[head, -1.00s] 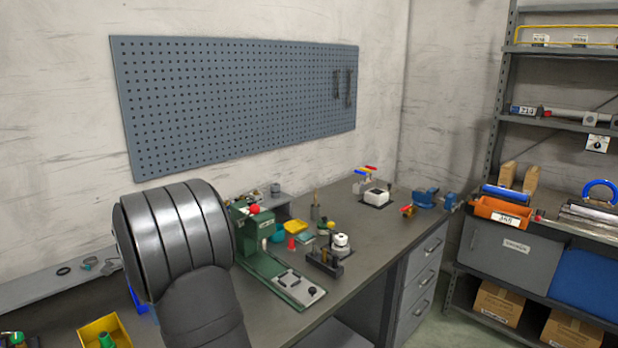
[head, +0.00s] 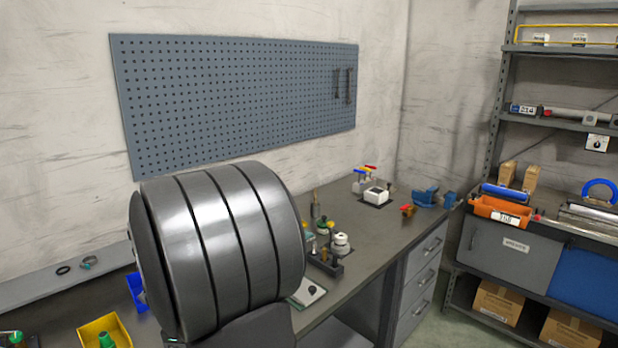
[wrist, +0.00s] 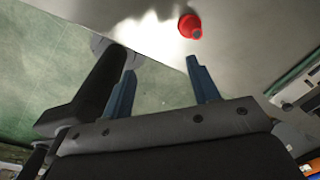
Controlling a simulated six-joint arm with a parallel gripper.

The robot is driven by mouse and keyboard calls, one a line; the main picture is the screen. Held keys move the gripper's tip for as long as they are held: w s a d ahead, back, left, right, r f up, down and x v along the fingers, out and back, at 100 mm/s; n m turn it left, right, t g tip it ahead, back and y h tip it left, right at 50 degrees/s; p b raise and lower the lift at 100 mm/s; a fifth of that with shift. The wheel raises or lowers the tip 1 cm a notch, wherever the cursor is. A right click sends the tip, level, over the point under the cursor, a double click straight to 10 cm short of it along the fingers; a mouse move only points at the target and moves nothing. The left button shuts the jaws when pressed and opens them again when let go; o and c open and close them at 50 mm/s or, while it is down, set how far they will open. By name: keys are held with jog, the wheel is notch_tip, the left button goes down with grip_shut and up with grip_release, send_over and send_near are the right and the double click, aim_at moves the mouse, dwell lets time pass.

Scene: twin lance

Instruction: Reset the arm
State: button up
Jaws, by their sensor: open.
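My gripper (wrist: 163,82) shows in the wrist view with its two blue-grey fingers apart and nothing between them. In the head view a large ribbed grey part of my own arm fills the lower left middle and hides part of the workbench (head: 385,232); my fingers cannot be seen there. A red round piece (wrist: 190,26) lies on a pale surface beyond the fingertips in the wrist view, apart from them.
A dark block with pegs (head: 325,262) stands on the bench right of my arm. A yellow bin (head: 104,332) is at lower left. A pegboard (head: 240,100) hangs behind.

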jog(key=a+f, duration=0.1)
jog(key=a, duration=0.1)
jog(key=s+a+f, duration=0.1)
jog(key=a+f, duration=0.1)
jog(key=a, duration=0.1)
jog(key=a+f, duration=0.1)
jog(key=a, duration=0.1)
jog(key=shift+s+a+f, duration=0.2)
jog(key=shift+s+f, duration=0.05)
jog(key=shift+s, duration=0.05)
jog(key=shift+o, duration=0.5)
